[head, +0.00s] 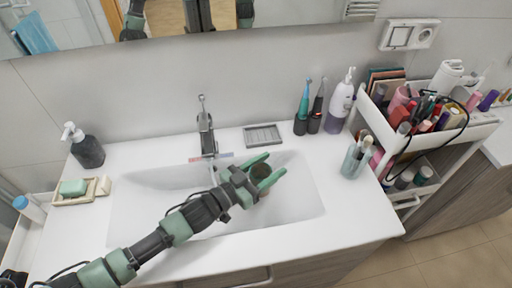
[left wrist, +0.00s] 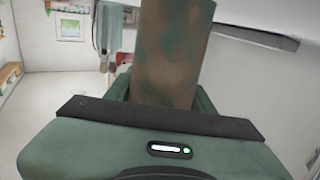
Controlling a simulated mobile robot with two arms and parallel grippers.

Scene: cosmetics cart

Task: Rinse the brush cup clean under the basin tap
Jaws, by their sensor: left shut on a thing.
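The brush cup (head: 261,172) is held over the basin (head: 300,205), right of the tap (head: 205,125) and apart from it. Its dark round end faces the head camera. In the left wrist view the cup (left wrist: 170,50) is a cylinder with blotchy green and brown stains on its side. My left gripper (head: 266,176) has its green fingers on either side of the cup and is shut on it. The left forearm crosses the basin and hides part of it. I cannot tell whether water runs from the tap. My right gripper does not show.
A soap dispenser (head: 87,148) and a soap dish (head: 72,198) stand at the left. A grey tray (head: 262,136), electric toothbrushes (head: 303,110), a white pump bottle (head: 339,105) and a glass of brushes (head: 355,158) stand at the right. Beyond is the crowded cosmetics cart (head: 460,135).

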